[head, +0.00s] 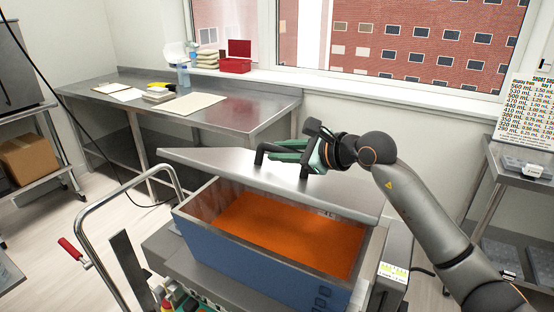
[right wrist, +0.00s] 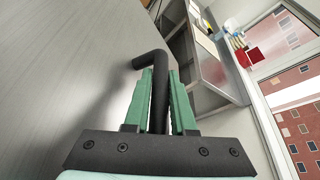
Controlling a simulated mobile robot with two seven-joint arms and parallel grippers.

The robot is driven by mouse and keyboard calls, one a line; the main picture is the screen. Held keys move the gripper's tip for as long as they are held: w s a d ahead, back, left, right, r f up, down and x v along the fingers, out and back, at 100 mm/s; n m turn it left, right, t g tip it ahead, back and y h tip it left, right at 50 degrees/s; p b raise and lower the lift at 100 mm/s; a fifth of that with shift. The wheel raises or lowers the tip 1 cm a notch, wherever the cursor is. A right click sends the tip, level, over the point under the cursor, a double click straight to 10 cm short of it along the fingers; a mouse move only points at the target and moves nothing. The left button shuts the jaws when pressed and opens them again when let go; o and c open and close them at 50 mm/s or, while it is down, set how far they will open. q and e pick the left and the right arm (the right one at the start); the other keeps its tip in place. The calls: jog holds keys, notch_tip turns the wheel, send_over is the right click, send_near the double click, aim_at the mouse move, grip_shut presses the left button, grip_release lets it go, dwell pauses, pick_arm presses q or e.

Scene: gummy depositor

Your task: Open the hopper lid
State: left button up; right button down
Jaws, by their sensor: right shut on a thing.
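The hopper (head: 250,262) is a blue box with an orange filling inside, in the middle of the head view. Its grey metal lid (head: 210,161) is tilted up along the far side, so the filling shows from above. My right gripper (head: 300,153) is at the lid, shut on its black handle (head: 262,153). In the right wrist view the green fingers (right wrist: 160,105) sit on both sides of the black handle bar (right wrist: 152,62), with the grey lid surface (right wrist: 60,70) beside it. My left gripper is not in view.
A steel table (head: 225,112) with papers, a bottle and a red box near it stands behind on the left. A cart handle (head: 105,195) rises at the left of the hopper. A steel side table (head: 525,170) with a chart above stands at the right.

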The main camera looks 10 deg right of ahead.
aim_at(287, 168)
jog(key=shift+m+g, duration=0.5)
jog(key=shift+m, duration=0.3)
jog(key=shift+w+d+r+p, duration=0.45)
jog(key=shift+w+r, duration=0.15)
jog(key=shift+r, duration=0.2)
jog(key=shift+w+d+r+p, duration=0.35)
jog(key=shift+w+r+p, duration=0.15)
jog(key=shift+r, duration=0.25)
jog(key=c, duration=0.8)
grip_release()
jog(key=shift+f, duration=0.1)
jog(key=shift+o, duration=0.2)
jog(key=shift+s+d, duration=0.2)
jog(key=shift+d, duration=0.15)
jog(key=b+v, duration=0.3)
jog(key=v, duration=0.8)
jog(key=shift+s+d, duration=0.2)
jog(key=shift+d, duration=0.05)
